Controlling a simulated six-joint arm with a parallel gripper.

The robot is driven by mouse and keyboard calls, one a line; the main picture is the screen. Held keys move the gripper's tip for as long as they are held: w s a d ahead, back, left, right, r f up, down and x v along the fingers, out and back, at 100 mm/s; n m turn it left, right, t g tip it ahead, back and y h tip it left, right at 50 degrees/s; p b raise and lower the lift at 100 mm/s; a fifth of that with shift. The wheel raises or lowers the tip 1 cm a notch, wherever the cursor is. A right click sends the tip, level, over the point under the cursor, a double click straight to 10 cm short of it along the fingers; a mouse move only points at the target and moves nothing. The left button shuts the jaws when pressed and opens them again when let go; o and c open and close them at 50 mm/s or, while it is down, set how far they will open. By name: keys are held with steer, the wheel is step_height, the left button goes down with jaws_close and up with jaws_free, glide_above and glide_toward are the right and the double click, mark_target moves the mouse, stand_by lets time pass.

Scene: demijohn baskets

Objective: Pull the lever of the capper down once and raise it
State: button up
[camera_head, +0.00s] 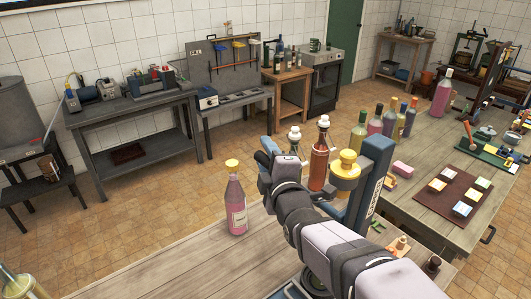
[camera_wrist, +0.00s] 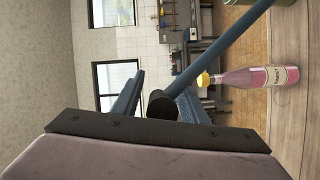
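The capper shows as a blue upright column (camera_head: 372,185) on the near bench, partly hidden by my arm. In the wrist view its lever (camera_wrist: 228,48) is a blue rod running from the top right to a black knob (camera_wrist: 161,104). My gripper (camera_wrist: 162,85) has its two blue fingers apart, one on each side of the knob. A gap seems to show on the left side; contact is hard to tell. In the head view my gripper (camera_head: 267,160) is raised left of the column, and the lever is hard to make out there.
A pink bottle with a yellow cap (camera_head: 237,208) stands upright on the near bench (camera_head: 190,260), left of my arm. Brown (camera_head: 319,160) and dark, white-topped bottles stand behind my gripper. More bottles and a tile board (camera_head: 455,180) fill the right table.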

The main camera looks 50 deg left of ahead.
steer(key=shift+r, duration=0.1)
jaws_close()
steer(key=shift+s+f+n+b, duration=0.3)
steer(key=shift+s+f+b, duration=0.35)
steer(key=shift+b, duration=0.5)
steer(key=s+f+n+y+b, duration=0.2)
steer(key=s+f+n+b, duration=0.5)
steer(key=f+b, duration=0.75)
step_height(320, 180, down, 14)
steer(key=s+n+y+b, duration=0.2)
steer(key=n+b, duration=0.3)
steer(key=b, duration=1.2)
steer(key=shift+g+y, duration=0.3)
steer(key=shift+g, duration=0.1)
jaws_free()
